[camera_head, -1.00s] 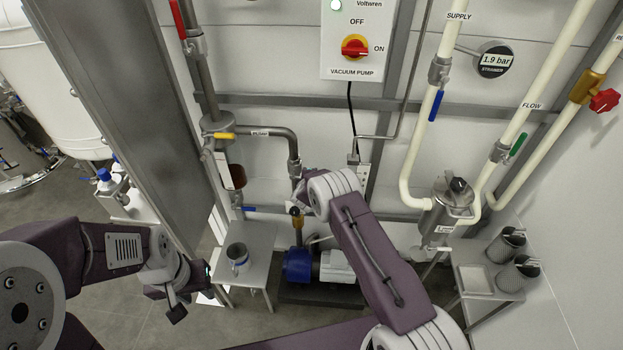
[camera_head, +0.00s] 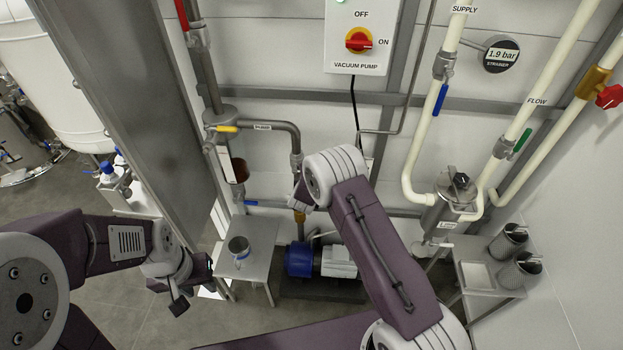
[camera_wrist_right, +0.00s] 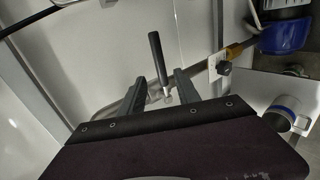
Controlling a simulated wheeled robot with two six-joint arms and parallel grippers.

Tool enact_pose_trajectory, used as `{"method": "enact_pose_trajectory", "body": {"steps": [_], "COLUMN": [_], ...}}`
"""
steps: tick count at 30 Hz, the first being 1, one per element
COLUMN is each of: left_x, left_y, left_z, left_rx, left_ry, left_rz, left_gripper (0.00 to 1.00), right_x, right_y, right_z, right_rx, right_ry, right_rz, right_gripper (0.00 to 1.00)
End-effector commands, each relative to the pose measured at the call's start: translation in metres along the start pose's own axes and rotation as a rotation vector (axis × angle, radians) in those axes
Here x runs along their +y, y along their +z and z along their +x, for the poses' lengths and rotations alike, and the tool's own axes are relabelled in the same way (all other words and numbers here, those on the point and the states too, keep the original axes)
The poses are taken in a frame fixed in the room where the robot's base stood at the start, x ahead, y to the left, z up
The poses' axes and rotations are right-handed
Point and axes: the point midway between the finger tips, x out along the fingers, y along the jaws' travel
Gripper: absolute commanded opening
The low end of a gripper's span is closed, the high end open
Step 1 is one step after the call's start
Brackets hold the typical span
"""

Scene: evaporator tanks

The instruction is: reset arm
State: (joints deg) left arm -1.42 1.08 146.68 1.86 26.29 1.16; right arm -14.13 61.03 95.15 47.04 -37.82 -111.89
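My left gripper (camera_head: 172,294) hangs at the left in the head view, beside the grey steel column, with nothing visible in it. Its fingers are small and dark, and their gap is unclear. In the right wrist view, the two dark fingers of my right gripper (camera_wrist_right: 158,93) are apart. A black bar-like handle (camera_wrist_right: 155,58) stands in line with the gap between them; I cannot tell whether it touches a finger.
The vacuum pump switch box (camera_head: 361,38) hangs on the wall above my right arm. A blue-ended pump (camera_head: 299,260) sits below. A small table (camera_head: 258,262) bears a metal mug (camera_head: 239,249). Cream pipes (camera_head: 421,140) and two mesh strainers (camera_head: 508,243) are at the right.

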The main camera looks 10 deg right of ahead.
Motion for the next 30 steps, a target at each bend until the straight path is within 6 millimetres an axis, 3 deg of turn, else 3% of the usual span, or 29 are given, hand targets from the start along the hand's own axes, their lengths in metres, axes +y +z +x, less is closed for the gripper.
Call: {"method": "enact_pose_trajectory", "body": {"steps": [6, 20, 23, 25, 27, 30], "left_x": [0.000, 0.000, 0.000, 0.000, 0.000, 0.000], "left_y": [0.000, 0.000, 0.000, 0.000, 0.000, 0.000], "left_z": [0.002, 0.001, 0.001, 0.001, 0.001, 0.001], "left_rx": [0.000, 0.000, 0.000, 0.000, 0.000, 0.000], "left_ry": [0.000, 0.000, 0.000, 0.000, 0.000, 0.000], "left_rz": [0.000, 0.000, 0.000, 0.000, 0.000, 0.000], "left_gripper": [0.36, 0.36, 0.36, 0.36, 0.36, 0.36], "right_x": [0.000, 0.001, 0.034, 0.075, 0.121, 0.149], "right_y": [0.000, 0.003, 0.009, 0.018, 0.035, 0.051], "right_z": [-0.018, -0.017, -0.021, -0.033, -0.059, -0.106], "right_rx": [0.000, -0.005, -0.008, -0.011, -0.004, 0.073], "right_ry": [0.000, 0.001, 0.045, 0.100, 0.157, 0.130], "right_rz": [0.000, 0.004, 0.040, 0.082, 0.103, 0.154], "right_gripper": [0.39, 0.39, 0.39, 0.39, 0.39, 0.39]}}
